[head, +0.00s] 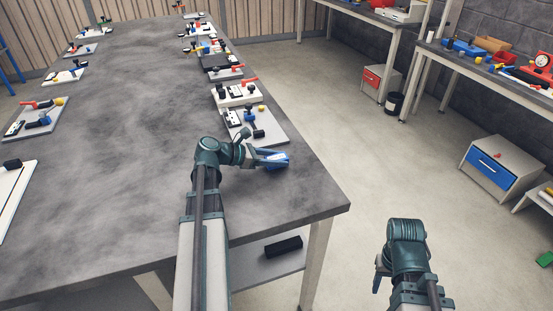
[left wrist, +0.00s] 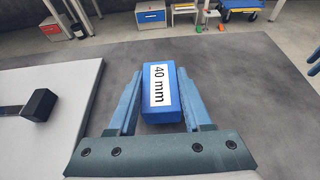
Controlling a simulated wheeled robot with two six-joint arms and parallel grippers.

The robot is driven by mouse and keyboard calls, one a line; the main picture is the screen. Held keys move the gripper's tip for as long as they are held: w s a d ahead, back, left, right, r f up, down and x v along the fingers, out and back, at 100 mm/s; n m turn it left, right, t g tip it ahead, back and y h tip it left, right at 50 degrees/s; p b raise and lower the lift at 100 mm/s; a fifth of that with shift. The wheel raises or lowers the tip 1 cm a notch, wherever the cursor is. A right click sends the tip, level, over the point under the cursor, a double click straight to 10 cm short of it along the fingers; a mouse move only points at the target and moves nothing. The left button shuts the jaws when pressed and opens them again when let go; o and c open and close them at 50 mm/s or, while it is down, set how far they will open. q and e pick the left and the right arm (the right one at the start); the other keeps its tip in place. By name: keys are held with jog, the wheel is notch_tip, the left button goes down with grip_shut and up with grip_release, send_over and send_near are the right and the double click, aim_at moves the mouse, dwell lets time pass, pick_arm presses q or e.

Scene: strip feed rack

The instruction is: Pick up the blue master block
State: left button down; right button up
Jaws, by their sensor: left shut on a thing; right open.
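The blue master block (left wrist: 160,105) with a white "40 mm" label sits between the two fingers of my left gripper (left wrist: 159,100) in the left wrist view. The gripper is shut on it. In the head view, the blue block (head: 278,160) shows at the fingertips of my left gripper (head: 272,157), close over the grey tabletop near its right edge. I cannot tell whether the block still touches the table. My right gripper (head: 379,272) is only partly visible beside my right arm, off the table's right side. It is open, with nothing seen in it.
A grey fixture plate (head: 268,128) with small clamps lies just behind the left gripper. More fixtures line both sides of the table (head: 130,190); its middle is clear. A black block (head: 283,246) lies on the lower shelf. A blue-drawered cabinet (head: 491,173) stands at right.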

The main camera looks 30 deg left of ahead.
aim_at(277, 157)
pick_arm(q)
notch_tip(277, 157, up, 2)
jog(key=shift+r+p, duration=0.1)
jog(key=shift+p, duration=0.65)
jog(key=shift+r+p, duration=0.4)
jog(key=shift+p, duration=0.05)
jog(key=s+a, duration=0.1)
jog(key=s, duration=0.4)
jog(key=s+a+r, duration=0.1)
jog(key=s, duration=0.4)
jog(key=s+p, duration=0.1)
jog(key=s, duration=0.4)
jog(key=shift+s+a+r, duration=0.15)
jog(key=shift+s+a, duration=0.2)
jog(key=shift+a, duration=0.05)
